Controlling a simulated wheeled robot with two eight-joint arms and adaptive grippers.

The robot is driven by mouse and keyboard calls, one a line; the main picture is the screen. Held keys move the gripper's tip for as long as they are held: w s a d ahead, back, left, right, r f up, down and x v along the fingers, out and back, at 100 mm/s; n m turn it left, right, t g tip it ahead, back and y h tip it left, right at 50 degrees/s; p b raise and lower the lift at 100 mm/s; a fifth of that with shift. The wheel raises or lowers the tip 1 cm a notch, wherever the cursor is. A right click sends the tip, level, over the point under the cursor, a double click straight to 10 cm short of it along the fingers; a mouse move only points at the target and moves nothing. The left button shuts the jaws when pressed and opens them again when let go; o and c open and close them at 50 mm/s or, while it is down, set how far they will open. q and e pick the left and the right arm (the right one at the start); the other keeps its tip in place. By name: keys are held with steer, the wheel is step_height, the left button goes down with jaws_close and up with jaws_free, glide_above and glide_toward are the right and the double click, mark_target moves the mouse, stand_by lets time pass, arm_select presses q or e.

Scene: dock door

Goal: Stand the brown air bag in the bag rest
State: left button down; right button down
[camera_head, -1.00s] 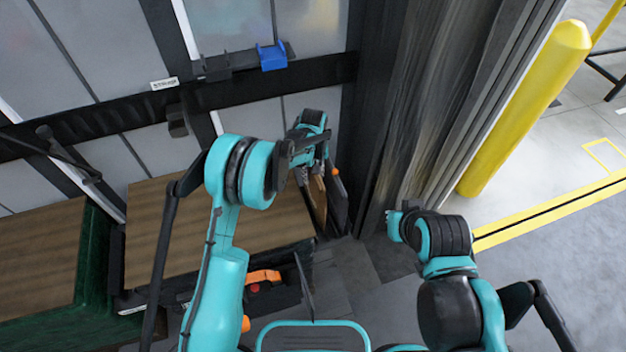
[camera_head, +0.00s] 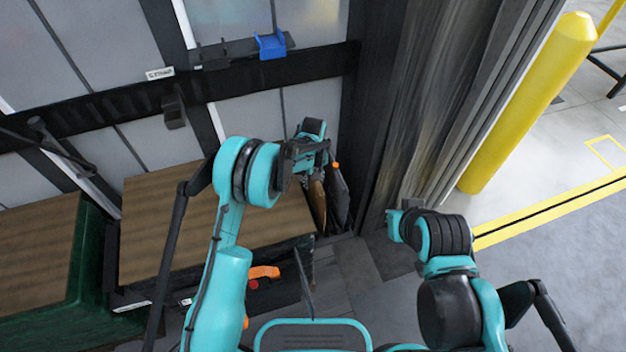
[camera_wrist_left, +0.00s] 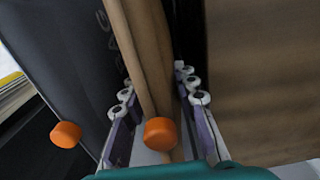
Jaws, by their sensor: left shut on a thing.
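The brown air bag (camera_head: 318,203) is a flat paper bag with an orange cap, seen edge-on in the head view. My left gripper (camera_head: 312,166) is shut on it near its cap. In the left wrist view the brown bag (camera_wrist_left: 139,58) runs up from between the fingers of my left gripper (camera_wrist_left: 158,108). A black bag (camera_head: 338,192) with its own orange cap stands close beside it; it also shows at left in the wrist view (camera_wrist_left: 62,65). I cannot make out the bag rest clearly.
A brown-topped pallet or box (camera_head: 170,215) lies left of the bags. A black curtain-like door seal (camera_head: 408,110) rises to their right. A blue bracket (camera_head: 271,46) sits on the wall rail. A yellow post (camera_head: 530,95) stands at right.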

arm_select(q)
steer(key=shift+f+b, duration=0.45)
steer(key=shift+f, duration=0.1)
steer(key=c, duration=1.1)
jaws_free()
